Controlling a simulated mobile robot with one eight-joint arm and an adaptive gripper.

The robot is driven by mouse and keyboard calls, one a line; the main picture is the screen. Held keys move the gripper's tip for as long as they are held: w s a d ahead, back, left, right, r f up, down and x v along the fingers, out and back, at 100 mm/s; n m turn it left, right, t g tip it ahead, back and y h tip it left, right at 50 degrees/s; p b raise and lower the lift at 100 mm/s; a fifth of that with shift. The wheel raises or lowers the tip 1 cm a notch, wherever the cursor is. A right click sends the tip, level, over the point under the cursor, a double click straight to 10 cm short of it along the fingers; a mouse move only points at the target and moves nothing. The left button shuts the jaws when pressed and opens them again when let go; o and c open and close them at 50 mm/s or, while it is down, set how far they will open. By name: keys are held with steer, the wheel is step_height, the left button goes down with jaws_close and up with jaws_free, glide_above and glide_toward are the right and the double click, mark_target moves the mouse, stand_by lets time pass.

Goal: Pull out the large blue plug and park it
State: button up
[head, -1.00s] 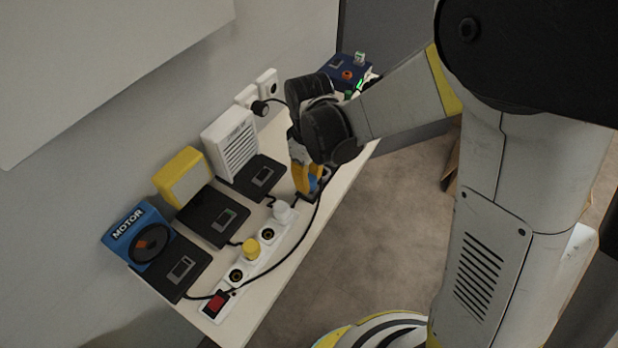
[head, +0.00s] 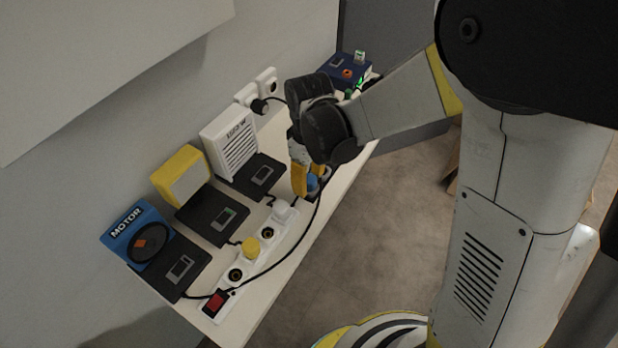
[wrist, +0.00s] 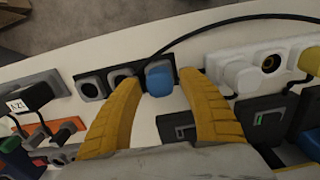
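The blue plug (wrist: 159,82) sits at the right end of a short dark socket strip (wrist: 107,88) in the wrist view. In the head view the blue plug (head: 312,183) shows low between my yellow fingers. My gripper (wrist: 160,77) is open, with one finger on each side of the plug and visible gaps to both. How deep the plug sits cannot be told.
A white power strip (head: 223,293) carries a white plug (head: 283,211), a yellow plug (head: 251,247) and a red switch (head: 215,302). Black cables cross the tabletop. A motor box (head: 137,232), yellow lamp (head: 182,176) and white speaker box (head: 231,140) line the wall. The front edge is close.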

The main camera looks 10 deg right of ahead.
mark_target(309, 178)
step_height(309, 178, up, 12)
stand_by(0.7)
stand_by(0.5)
steer(key=s+d+r+m+t, duration=0.4)
steer(key=s+d+m+t, duration=0.2)
steer(key=s+d+m, duration=0.3)
steer(key=s+d, duration=0.1)
steer(key=d, duration=0.3)
steer(key=shift+s+r+m+t, duration=0.2)
steer(key=shift+s+m+t, duration=0.1)
steer(key=shift+m+t, duration=0.1)
steer(key=shift+d, duration=0.1)
